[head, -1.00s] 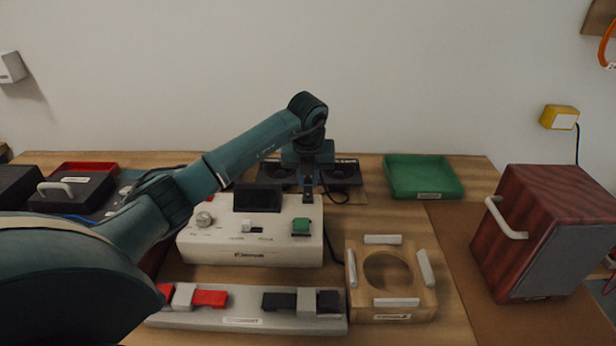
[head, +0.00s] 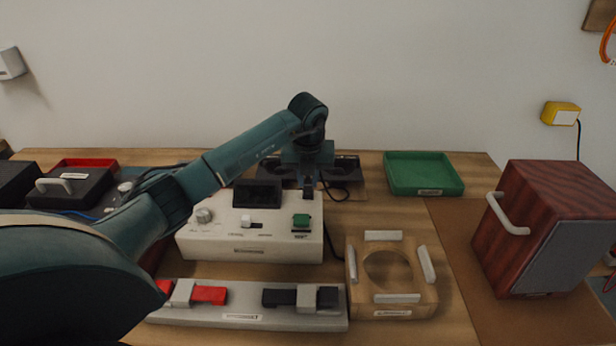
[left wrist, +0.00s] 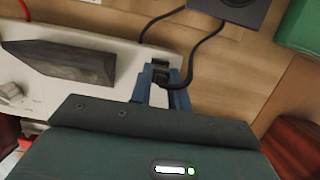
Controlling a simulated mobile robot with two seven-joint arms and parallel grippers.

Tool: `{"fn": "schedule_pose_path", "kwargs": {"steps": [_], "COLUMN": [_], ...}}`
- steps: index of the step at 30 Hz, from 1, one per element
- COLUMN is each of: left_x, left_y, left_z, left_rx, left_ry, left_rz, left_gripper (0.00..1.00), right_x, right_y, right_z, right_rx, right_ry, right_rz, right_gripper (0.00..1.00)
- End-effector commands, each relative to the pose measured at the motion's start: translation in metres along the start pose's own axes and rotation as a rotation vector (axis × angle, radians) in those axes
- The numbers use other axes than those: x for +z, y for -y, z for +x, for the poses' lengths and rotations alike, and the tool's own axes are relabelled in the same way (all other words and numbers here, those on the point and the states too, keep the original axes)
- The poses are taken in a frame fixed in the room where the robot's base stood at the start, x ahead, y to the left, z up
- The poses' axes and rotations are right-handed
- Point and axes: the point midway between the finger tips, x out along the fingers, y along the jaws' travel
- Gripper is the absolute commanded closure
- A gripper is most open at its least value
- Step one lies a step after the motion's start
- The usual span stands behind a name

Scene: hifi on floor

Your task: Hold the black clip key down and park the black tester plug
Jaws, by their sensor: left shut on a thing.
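My left gripper (head: 308,192) is at the back right edge of the cream tester (head: 278,248). In the left wrist view, its blue fingers (left wrist: 162,88) are shut on a small black plug (left wrist: 160,68) with a black cable. I cannot tell whether the plug still sits in a socket. The grey clip rail (head: 240,320) lies in front of the tester. Its black clip key (head: 327,297) is at the right end and its red clip key (head: 209,295) is further left. Nothing touches the black key. My right gripper is out of view.
A wooden block with a round hole (head: 352,296) stands right of the rail. A green tray (head: 424,188) is at the back right. A dark red speaker box (head: 520,215) stands at the right. Black cables lie behind the tester.

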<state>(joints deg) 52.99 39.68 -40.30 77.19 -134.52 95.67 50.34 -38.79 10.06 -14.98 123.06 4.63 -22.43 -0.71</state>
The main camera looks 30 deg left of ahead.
Motion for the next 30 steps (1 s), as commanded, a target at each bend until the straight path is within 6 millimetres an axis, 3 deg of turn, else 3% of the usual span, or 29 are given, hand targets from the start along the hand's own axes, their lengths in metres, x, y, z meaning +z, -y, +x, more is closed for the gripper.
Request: {"fn": "schedule_pose_path", "kwargs": {"steps": [14, 15, 21, 24, 30], "left_x": [-0.0001, -0.0001, -0.0001, -0.0001, -0.0002], "left_y": [-0.0002, -0.0002, -0.0001, -0.0001, -0.0001], "left_z": [0.0008, 0.0008, 0.0007, 0.0007, 0.0008], "left_rx": [0.000, 0.000, 0.000, 0.000, 0.000], "left_ry": [0.000, 0.000, 0.000, 0.000, 0.000], "left_rz": [0.000, 0.000, 0.000, 0.000, 0.000], "left_gripper": [1.00, 0.79, 0.62, 0.57, 0.57], "right_x": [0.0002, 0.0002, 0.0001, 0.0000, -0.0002], "right_y": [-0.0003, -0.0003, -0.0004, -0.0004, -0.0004], "right_z": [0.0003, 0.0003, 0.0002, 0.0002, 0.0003], "right_rx": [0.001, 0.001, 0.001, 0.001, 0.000], "right_ry": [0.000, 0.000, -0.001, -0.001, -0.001], "right_rz": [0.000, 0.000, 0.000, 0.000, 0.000], "right_gripper": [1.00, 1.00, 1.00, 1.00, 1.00]}}
